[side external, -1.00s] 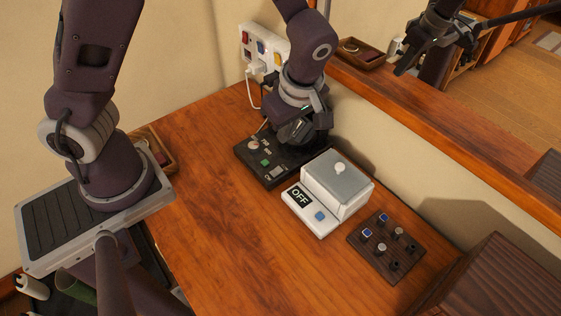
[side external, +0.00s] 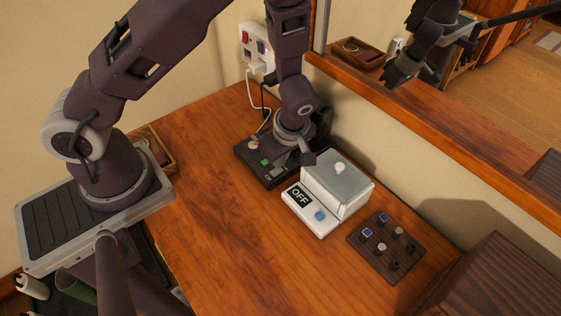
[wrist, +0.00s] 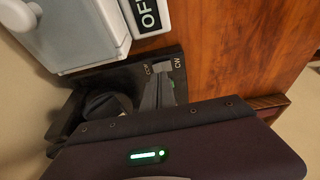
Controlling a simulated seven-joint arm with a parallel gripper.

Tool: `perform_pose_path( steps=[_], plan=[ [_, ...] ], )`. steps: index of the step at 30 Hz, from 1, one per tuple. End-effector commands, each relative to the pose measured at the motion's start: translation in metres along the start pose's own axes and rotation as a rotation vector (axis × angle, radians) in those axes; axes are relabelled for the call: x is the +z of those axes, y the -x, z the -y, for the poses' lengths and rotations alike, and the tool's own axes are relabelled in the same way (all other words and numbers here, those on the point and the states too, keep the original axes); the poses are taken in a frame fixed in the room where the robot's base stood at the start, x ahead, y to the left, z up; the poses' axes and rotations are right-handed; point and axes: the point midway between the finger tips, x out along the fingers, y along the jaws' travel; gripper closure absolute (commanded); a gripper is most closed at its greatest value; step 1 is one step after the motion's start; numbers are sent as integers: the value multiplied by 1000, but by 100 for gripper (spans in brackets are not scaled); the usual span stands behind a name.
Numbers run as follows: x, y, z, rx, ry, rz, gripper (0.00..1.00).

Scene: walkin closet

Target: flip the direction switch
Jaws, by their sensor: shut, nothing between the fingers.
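The black control box (side external: 243,153) sits on the wooden desk by the wall. Its dial and green button (side external: 265,161) show in the side view. In the wrist view its panel (wrist: 130,72) has the labels CW (wrist: 177,63) and, less legibly, CCW. My gripper (side external: 305,158) is shut and empty, low over the right part of the box. In the wrist view its fingers (wrist: 158,92) are beside these labels. The direction switch is not clearly visible; my gripper seems to cover it. I cannot tell whether the fingers touch it.
A white device with a grey lid (side external: 338,182) and an OFF display (side external: 299,196) stands close to the right of the box. A dark board with knobs (side external: 385,262) lies farther right. A power strip (side external: 256,48) is on the wall.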

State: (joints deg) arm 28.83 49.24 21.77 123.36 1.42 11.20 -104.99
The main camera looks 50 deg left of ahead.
Motion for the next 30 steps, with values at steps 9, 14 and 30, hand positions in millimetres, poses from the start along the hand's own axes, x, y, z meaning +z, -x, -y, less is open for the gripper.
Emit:
perform_pose_path(
  steps=[9,14,30],
  plan=[
    [5,-17,-2,1,0,0,100],
    [5,-17,-2,1,0,0,100],
    [7,-26,-1,-81,-23,-2,100]
  ],
)
